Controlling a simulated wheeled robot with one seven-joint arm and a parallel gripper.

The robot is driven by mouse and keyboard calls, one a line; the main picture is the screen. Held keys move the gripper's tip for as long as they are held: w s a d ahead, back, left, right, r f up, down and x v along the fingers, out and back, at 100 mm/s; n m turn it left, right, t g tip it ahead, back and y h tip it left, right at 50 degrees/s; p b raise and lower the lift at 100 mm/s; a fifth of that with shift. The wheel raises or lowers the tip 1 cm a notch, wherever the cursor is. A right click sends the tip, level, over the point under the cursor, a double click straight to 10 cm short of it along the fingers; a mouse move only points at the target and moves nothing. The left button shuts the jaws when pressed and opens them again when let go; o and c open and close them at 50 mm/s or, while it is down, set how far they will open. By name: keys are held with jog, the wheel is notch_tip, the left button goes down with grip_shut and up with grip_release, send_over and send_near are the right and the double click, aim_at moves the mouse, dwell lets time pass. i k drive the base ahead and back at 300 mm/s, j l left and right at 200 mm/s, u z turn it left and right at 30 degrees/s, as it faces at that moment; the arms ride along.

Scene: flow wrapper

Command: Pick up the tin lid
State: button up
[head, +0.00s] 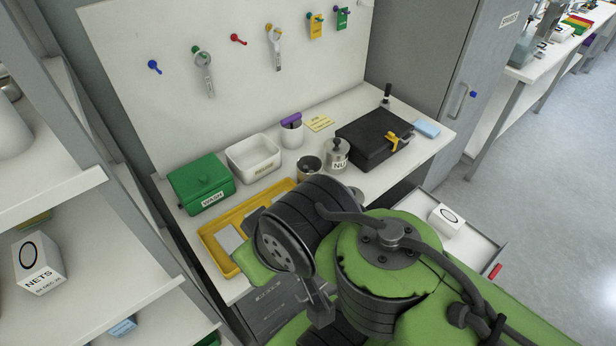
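A small metal tin (336,160) marked "NU" stands on the white worktop in the head view. Its top is grey with a small raised knob, which looks like a lid (336,145) sitting on it. A dark round open container (309,168) stands just left of the tin. A grey round edge (356,192) shows in front of the tin, mostly hidden by my arm; I cannot tell what it is. My green and black arm fills the lower middle of the view, in front of the worktop. My gripper's fingertips cannot be made out.
A green box (201,185), white bin (254,158) and yellow tray (220,231) stand left on the worktop. A black case (372,138) with a yellow latch is right of the tin. An open drawer (470,245) holding a white box (446,219) juts out. Shelves (90,185) stand left.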

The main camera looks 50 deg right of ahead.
aim_at(358, 194)
jog(key=z, duration=1.35)
